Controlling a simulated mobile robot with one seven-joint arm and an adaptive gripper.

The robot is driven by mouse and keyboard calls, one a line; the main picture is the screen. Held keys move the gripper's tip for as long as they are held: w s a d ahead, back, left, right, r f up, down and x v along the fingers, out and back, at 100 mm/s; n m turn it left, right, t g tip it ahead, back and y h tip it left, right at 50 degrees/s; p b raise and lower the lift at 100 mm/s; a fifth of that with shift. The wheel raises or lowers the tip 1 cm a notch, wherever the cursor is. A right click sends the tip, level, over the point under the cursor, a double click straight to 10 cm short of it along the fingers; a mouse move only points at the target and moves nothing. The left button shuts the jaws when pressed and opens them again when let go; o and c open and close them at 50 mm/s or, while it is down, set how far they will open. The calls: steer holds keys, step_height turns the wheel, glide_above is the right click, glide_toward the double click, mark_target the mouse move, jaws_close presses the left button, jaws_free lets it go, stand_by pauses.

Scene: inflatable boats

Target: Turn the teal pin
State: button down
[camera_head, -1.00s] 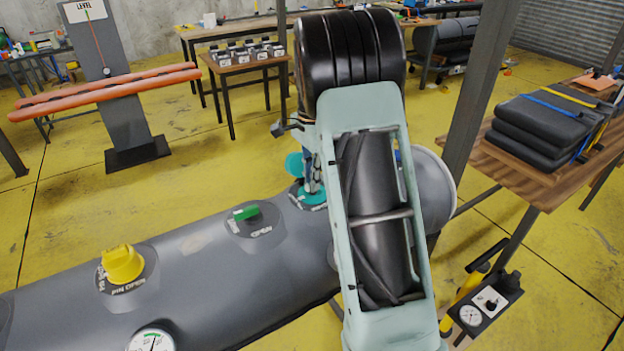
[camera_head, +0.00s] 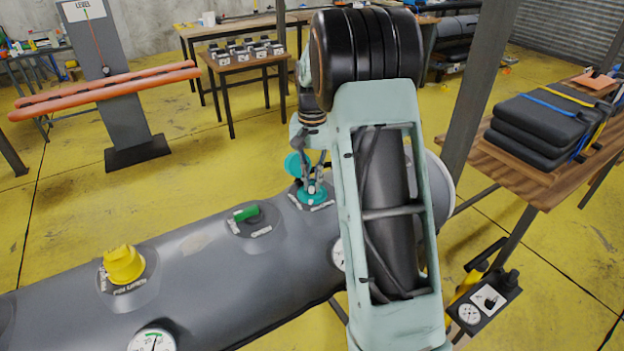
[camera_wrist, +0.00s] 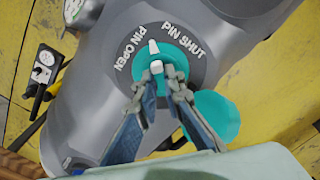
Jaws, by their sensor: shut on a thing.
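The teal pin (camera_wrist: 178,57) is a round valve knob on the grey tube, with a white pointer (camera_wrist: 154,47) on top. In the wrist view the pointer aims up, at the gap between the printed words PIN OPEN and PIN SHUT. My gripper (camera_wrist: 160,82) is shut on the pin's raised middle, its fingers covering the lower part. In the head view the teal pin (camera_head: 312,193) is partly hidden by my gripper (camera_head: 311,178). A round teal cap (camera_wrist: 212,120) hangs beside the pin, and it also shows in the head view (camera_head: 293,164).
The grey tube (camera_head: 210,285) also carries a green valve (camera_head: 246,213), a yellow pin (camera_head: 123,264) and a dial gauge (camera_head: 152,341). A dark post (camera_head: 474,95) stands close to the right of my arm. A wooden table (camera_head: 545,185) with folded black bundles is further right.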

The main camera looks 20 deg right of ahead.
mark_target(313, 184)
steer(key=n, duration=0.3)
steer(key=shift+n, duration=0.3)
steer(key=shift+d+n+p, duration=0.1)
steer(key=shift+n+p, duration=0.2)
steer(key=shift+n, duration=1.6)
steer(key=c, duration=2)
jaws_free()
steer(key=shift+c, duration=0.2)
step_height(313, 184, up, 12)
